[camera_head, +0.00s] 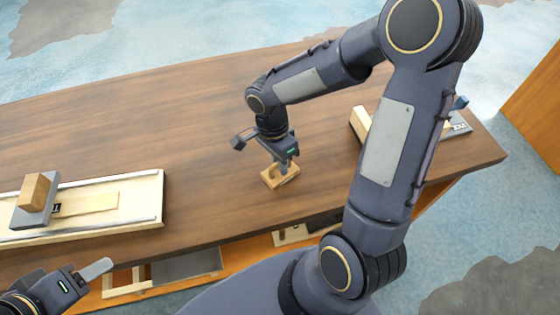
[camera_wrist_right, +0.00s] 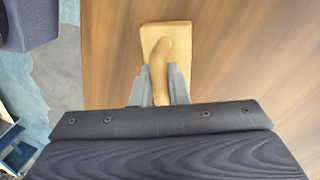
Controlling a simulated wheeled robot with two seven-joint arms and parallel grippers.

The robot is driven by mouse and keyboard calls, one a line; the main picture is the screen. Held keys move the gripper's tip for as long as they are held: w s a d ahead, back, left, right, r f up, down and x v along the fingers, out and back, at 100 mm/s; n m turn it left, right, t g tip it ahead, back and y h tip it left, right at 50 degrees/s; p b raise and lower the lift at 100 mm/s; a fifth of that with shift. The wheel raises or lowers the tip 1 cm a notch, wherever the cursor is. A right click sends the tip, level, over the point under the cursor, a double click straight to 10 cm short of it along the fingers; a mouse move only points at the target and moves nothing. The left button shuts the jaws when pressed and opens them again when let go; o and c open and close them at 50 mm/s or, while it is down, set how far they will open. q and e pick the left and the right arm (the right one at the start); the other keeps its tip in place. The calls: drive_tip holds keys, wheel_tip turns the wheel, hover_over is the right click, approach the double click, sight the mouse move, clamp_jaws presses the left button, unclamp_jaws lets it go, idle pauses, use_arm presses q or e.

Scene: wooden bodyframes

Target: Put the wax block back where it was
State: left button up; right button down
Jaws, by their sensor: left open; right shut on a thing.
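My right gripper (camera_head: 283,164) is shut on a tan wooden-looking piece with a flat base (camera_head: 290,179) at the middle of the table. In the right wrist view the grey fingers (camera_wrist_right: 159,78) pinch its raised curved grip (camera_wrist_right: 158,60). The piece is at or just above the tabletop; I cannot tell whether it touches. A brown block (camera_head: 36,191) stands on a grey plate on the pale railed board (camera_head: 140,209) at left. I cannot tell for sure which piece is the wax block. My left gripper (camera_head: 62,273) is open and empty, by the table's front edge at lower left.
The wooden table (camera_head: 190,120) is clear around the held piece and behind it. A cream block (camera_head: 359,122) and a grey labelled piece (camera_head: 459,124) are partly hidden behind my right arm. A shelf under the front edge holds a frame and a grey panel (camera_head: 187,266).

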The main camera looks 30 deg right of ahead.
drive_tip(key=c, duration=1.4)
unclamp_jaws()
wheel_tip(320, 180, up, 11)
drive_tip(key=w+p, duration=0.1)
drive_tip(key=w, duration=0.1)
drive_tip(key=s+r+n+t+y, duration=0.3)
drive_tip(key=s+n+t, duration=0.4)
drive_tip(key=s+n, duration=0.6)
drive_tip(key=shift+s+a+r+n+t+y, duration=0.4)
drive_tip(key=shift+n+y, duration=0.2)
drive_tip(key=shift+n, duration=0.2)
